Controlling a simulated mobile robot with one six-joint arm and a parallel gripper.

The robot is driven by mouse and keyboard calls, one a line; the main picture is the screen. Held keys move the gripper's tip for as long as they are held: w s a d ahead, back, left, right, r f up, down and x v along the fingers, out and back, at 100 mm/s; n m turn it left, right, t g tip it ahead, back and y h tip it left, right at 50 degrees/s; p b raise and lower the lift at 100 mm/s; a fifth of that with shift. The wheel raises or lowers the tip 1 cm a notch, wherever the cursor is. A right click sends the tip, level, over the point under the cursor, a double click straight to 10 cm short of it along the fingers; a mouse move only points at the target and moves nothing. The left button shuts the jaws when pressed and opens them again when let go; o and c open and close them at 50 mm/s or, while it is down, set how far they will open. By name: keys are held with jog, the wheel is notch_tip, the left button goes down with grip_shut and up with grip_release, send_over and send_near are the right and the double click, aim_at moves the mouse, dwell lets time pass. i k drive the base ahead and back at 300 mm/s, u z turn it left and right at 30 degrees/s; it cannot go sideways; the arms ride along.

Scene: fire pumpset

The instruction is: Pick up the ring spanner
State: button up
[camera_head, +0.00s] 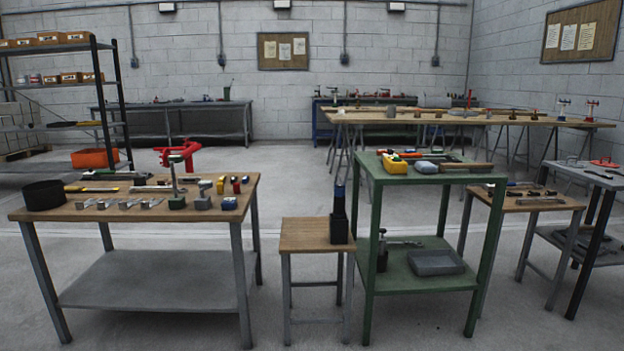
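I cannot tell for sure which tool is the ring spanner at this distance. A long, thin grey metal tool (152,189) lies flat near the middle of the left wooden-topped bench (60,214). Another slim metal tool (405,243) lies on the lower shelf of the green table (405,274). Several small dark and grey tools (540,201) lie on the low wooden table (497,207) at the right. Any of these may be a spanner; their ends are too small to read. My gripper is not in view.
A small wooden stool (302,236) bearing a dark upright object (339,218) stands between the left bench and the green table. A black cylindrical container (44,195) sits on the left bench. A long wooden table (450,118) stands behind. Open floor (300,185) lies in the middle.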

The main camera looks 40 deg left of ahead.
aim_at(133, 188)
jog(key=u, duration=0.3)
jog(key=k, duration=0.1)
jog(key=u, duration=1.75)
jog(key=i, duration=1)
jog(key=u, duration=0.2)
